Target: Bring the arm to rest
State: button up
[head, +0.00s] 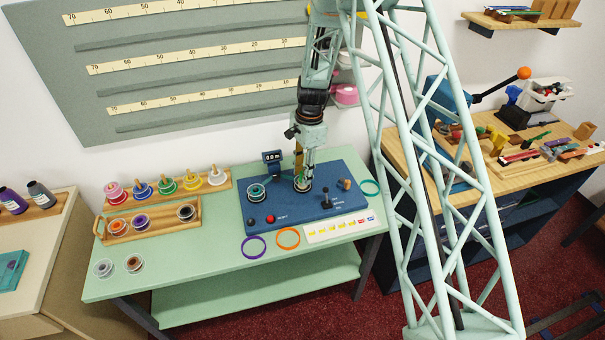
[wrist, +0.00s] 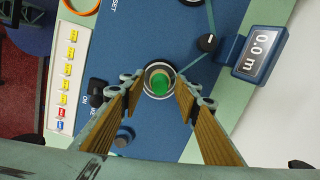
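My gripper (wrist: 160,92) shows in the wrist view with its two wood-coloured fingers spread apart. Between and beyond the fingertips is a round green-topped piece (wrist: 160,83) in a pale ring on the blue device. I see no contact between it and the fingers. In the head view my arm reaches down, and my gripper (head: 302,170) is low over the blue device (head: 340,201), just above a small round seat. The fingers are too small there to judge.
The device carries a spool (head: 257,192), a display (head: 272,157), a red button (head: 270,219) and a dark lever (head: 325,199). Spools stand on a wooden rack (head: 136,197) and tray (head: 155,227). Purple (head: 253,247) and orange (head: 288,238) rings lie in front.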

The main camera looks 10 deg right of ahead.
jog(key=shift+r, duration=0.1)
dwell(0.6)
jog(key=shift+r+p, duration=1.5)
jog(key=shift+r, duration=1.9)
